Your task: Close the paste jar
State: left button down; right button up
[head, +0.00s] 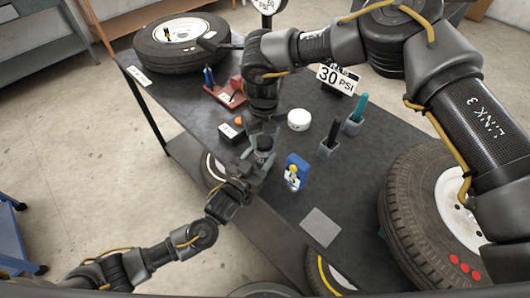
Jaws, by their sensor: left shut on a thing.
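A small dark cylindrical thing, apparently the paste jar (264,143), is upright between my two grippers over the table's near left edge. My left gripper (258,160) reaches in from the lower left and is shut on it. My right gripper (264,128) points down from above, right at the top of the jar. Its fingers partly hide the jar's top, so I cannot tell whether a lid is there or whether the fingers hold anything. A white round thing (299,119) lies on the table to the right; I cannot tell whether it is a lid.
A large wheel (420,215) stands at the right.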

pick_arm(q)
jog(key=shift+f, duration=0.3)
pick_arm(e)
jog(key=c, duration=0.4)
jog(key=o, duration=1.2)
jog(key=shift+c, duration=0.2)
notch_tip(320, 180, up, 12)
jog(key=shift+s, duration=0.1)
pick_arm(q)
jog(key=c, duration=1)
grip_release()
jog(key=o, duration=0.5)
jog(key=shift+r, duration=0.1)
